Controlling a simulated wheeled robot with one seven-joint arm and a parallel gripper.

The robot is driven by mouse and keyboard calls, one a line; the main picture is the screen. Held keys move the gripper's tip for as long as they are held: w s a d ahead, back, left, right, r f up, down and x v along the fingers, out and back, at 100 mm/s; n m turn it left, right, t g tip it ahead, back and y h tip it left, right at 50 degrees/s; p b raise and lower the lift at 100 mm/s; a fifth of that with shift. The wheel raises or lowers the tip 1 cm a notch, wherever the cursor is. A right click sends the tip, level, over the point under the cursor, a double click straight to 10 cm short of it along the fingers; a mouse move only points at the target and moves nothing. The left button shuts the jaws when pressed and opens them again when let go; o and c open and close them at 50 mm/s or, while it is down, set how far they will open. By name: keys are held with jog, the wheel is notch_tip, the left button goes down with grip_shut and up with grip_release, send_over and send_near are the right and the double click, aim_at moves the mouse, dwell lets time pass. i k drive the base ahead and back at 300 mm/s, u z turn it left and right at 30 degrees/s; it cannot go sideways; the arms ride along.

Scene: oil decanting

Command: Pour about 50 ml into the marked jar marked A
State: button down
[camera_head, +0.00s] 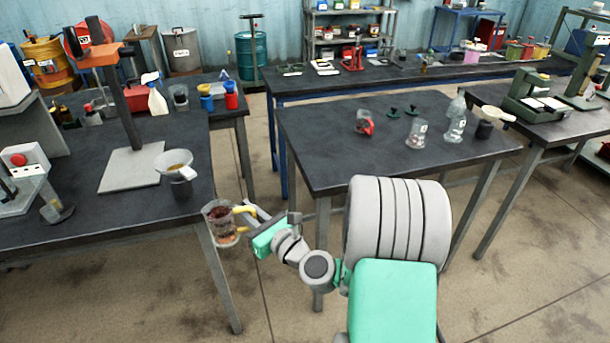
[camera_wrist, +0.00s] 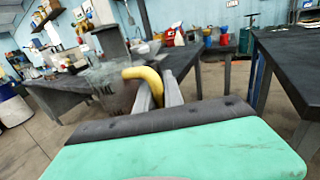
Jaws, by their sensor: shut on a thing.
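My gripper (camera_head: 243,214) is shut on the yellow handle of a clear jug (camera_head: 220,226) that holds dark brown liquid. The jug is roughly upright, off the right edge of the left table. In the wrist view the handle (camera_wrist: 147,78) sits at the gripper fingers (camera_wrist: 160,92), and the jug (camera_wrist: 112,88) shows blurred beyond them. On the middle table stand clear jars with pale labels: one jar (camera_head: 416,132), a second jar (camera_head: 455,130) and a third behind it (camera_head: 457,100). I cannot read their letters. The jug and gripper are well apart from these jars.
The left table (camera_head: 95,218) carries a white funnel (camera_head: 175,165) over a dark cup and a stand with an orange arm (camera_head: 112,55). The middle table (camera_head: 330,160) also holds a clear vessel with red (camera_head: 364,123) and dark green lids (camera_head: 393,112). Its front left is bare.

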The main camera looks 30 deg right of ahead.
aim_at(417, 132)
jog(key=k, duration=0.55)
jog(key=z, duration=1.95)
jog(key=i, duration=1.6)
jog(key=u, duration=1.65)
